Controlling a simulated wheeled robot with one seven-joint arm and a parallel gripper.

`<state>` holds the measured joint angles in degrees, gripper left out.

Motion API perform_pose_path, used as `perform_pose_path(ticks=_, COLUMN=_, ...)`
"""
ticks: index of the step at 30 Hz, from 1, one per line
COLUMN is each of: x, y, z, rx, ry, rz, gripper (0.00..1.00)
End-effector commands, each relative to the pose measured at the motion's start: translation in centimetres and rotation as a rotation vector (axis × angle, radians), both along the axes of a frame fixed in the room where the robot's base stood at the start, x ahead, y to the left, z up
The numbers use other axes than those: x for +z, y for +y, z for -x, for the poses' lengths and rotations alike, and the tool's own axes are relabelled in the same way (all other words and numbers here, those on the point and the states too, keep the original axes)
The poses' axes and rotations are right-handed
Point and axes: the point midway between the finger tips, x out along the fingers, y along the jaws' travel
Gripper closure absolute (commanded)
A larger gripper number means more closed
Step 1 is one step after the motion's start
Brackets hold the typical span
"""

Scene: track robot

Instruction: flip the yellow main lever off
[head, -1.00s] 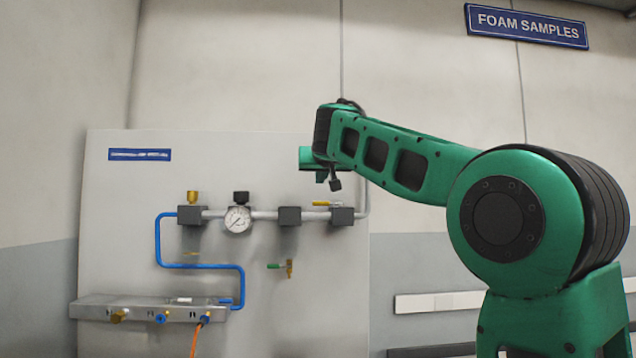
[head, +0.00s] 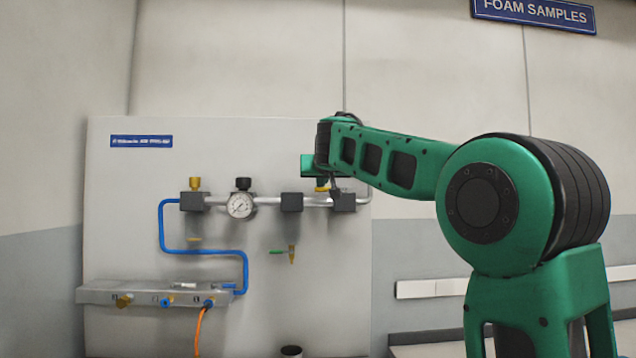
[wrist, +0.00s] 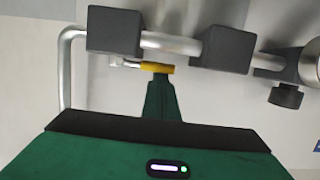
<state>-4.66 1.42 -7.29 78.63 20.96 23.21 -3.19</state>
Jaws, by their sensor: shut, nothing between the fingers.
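The yellow main lever (head: 321,189) sits on the pipe beside the rightmost dark valve block in the head view, partly hidden by my arm. In the head view my gripper is largely hidden behind my own wrist.
The grey panel (head: 130,220) carries a round gauge (head: 240,205), a blue pipe (head: 205,252), a small green-handled valve (head: 283,252) and a bottom manifold (head: 105,291) with an orange hose (head: 200,330). A dark cup-like object (head: 291,351) shows at the bottom edge.

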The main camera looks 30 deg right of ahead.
Motion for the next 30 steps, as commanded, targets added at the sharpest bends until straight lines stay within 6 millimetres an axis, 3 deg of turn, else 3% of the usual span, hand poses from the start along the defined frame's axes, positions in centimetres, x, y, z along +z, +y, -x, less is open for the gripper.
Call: perform_pose_path(ticks=30, x=0.0, y=-0.38, z=0.81, rx=0.079, ry=0.0, rz=0.0, gripper=1.0)
